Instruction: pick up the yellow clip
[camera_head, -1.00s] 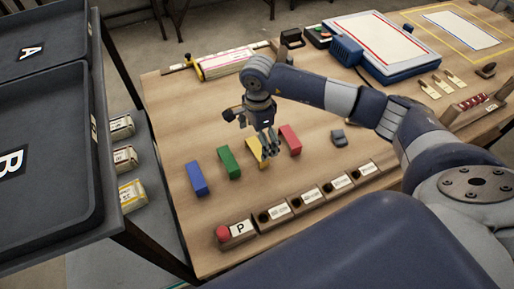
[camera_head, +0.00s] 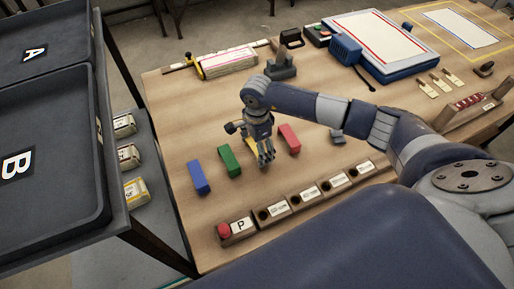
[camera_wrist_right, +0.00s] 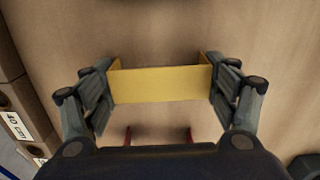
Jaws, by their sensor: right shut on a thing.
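The yellow clip (camera_wrist_right: 160,84) spans the space between the two fingers of my right gripper (camera_wrist_right: 161,92) in the right wrist view. The fingers press on its two ends, so the gripper is shut on it. In the head view my right gripper (camera_head: 265,157) points down at the table between the green clip (camera_head: 229,160) and the red clip (camera_head: 289,139). I cannot tell whether the clip is clear of the table. My left gripper is not in view.
A blue clip (camera_head: 199,177) lies left of the green one. A row of labelled blocks (camera_head: 300,201) with holes runs along the table's near edge. Black trays (camera_head: 50,150) stand at the left.

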